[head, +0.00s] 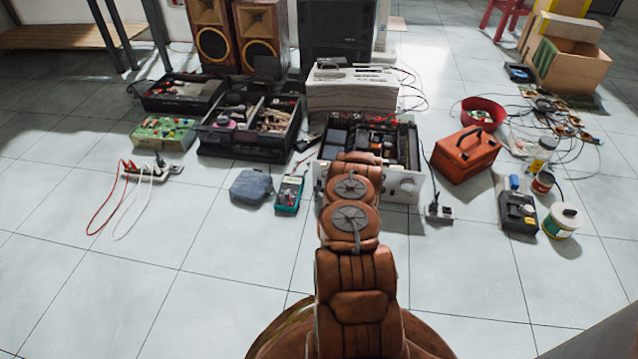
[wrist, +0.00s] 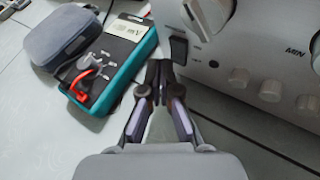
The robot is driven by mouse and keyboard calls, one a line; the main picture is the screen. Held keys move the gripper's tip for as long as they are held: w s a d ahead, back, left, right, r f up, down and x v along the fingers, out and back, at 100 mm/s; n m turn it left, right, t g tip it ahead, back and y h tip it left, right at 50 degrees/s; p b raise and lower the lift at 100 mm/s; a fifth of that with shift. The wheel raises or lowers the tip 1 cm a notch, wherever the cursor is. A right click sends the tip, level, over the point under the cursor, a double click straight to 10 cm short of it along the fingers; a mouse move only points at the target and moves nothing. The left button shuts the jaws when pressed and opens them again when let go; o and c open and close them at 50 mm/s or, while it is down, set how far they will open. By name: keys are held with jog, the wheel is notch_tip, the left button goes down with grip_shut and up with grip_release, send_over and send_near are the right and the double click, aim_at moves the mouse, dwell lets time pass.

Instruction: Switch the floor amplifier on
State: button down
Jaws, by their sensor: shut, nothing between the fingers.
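The floor amplifier (head: 405,185) stands on the tiles in the middle of the head view, its top open over its inner parts and its silver front towards me. In the wrist view its silver front panel (wrist: 235,75) fills the upper right, with several knobs. A small dark switch (wrist: 178,49) sits at the panel's left end. My gripper (wrist: 160,72) is shut and empty, its fingertips just below and left of the switch. I cannot tell whether they touch it or which way it is set. In the head view my arm covers part of the amplifier's front and hides the fingertips.
A teal multimeter (head: 289,194) and a grey-blue pouch (head: 250,187) lie left of the amplifier. An orange toolbox (head: 465,153) and a black charger-like box (head: 517,212) stand to its right. A power strip (head: 152,171) with cables lies further left. The front floor is largely clear.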

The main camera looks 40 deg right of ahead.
jog(key=shift+s+a, duration=0.1)
jog(key=shift+s+a+f+p, duration=0.1)
jog(key=shift+s+a+p, duration=0.15)
jog(key=shift+s+a, duration=0.3)
jog(key=shift+s+a+f+p, duration=0.1)
jog(key=shift+s+a+p, duration=0.2)
jog(key=shift+a, duration=0.45)
jog(key=shift+s+a+f+p, duration=0.1)
jog(key=shift+s+a+p, duration=0.1)
jog(key=shift+s+a, duration=0.4)
jog(key=shift+w, duration=0.1)
